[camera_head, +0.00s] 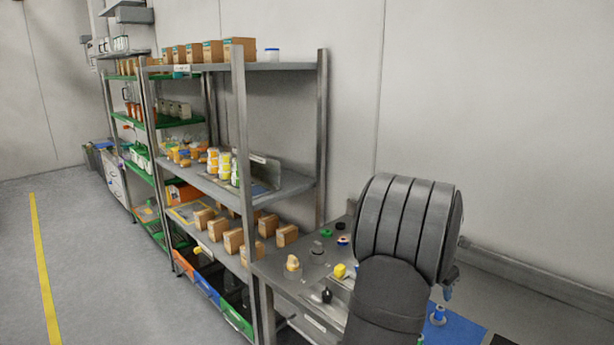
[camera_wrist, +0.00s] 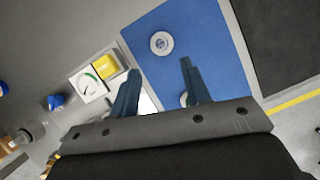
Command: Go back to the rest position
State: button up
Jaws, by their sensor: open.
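My gripper (camera_wrist: 160,68) is open above a blue mat (camera_wrist: 215,35), with its two blue-grey fingers apart. Nothing is held between the fingertips. A round white and grey piece (camera_wrist: 161,43) lies on the mat beyond the fingertips. Another small pale piece (camera_wrist: 183,99) shows partly beside the right finger, mostly hidden by it.
A white gauge (camera_wrist: 88,84) and a yellow block (camera_wrist: 107,67) stand left of the fingers. A metal shelf (camera_head: 285,66) with boxes and jars stands left of my arm. The bench holds small knobs and a yellow piece (camera_head: 340,271). The wall is behind; open floor lies left.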

jog(key=x, duration=1)
jog(key=shift+f, duration=0.15)
jog(key=shift+w+d, duration=0.1)
notch_tip(320, 180, up, 4)
jog(key=shift+r, duration=0.1)
jog(key=s+d+r, duration=0.5)
jog(key=s+r, duration=0.2)
jog(key=s, duration=0.4)
jog(key=w+a+r, duration=0.2)
jog(key=w+a, duration=0.2)
jog(key=a, duration=0.4)
jog(key=w+a+r, duration=0.2)
jog(key=w+a, duration=0.1)
jog(key=a, duration=0.5)
jog(key=w+a+f, duration=0.3)
jog(key=w+a, duration=0.2)
jog(key=w+a+f, duration=0.2)
jog(key=shift+w+a+f, duration=0.15)
jog(key=shift+w+f, duration=0.15)
jog(key=shift+w, duration=0.1)
jog(key=shift+w+a+f, duration=0.3)
jog(key=shift+w+a, duration=0.05)
jog(key=shift+w, duration=0.05)
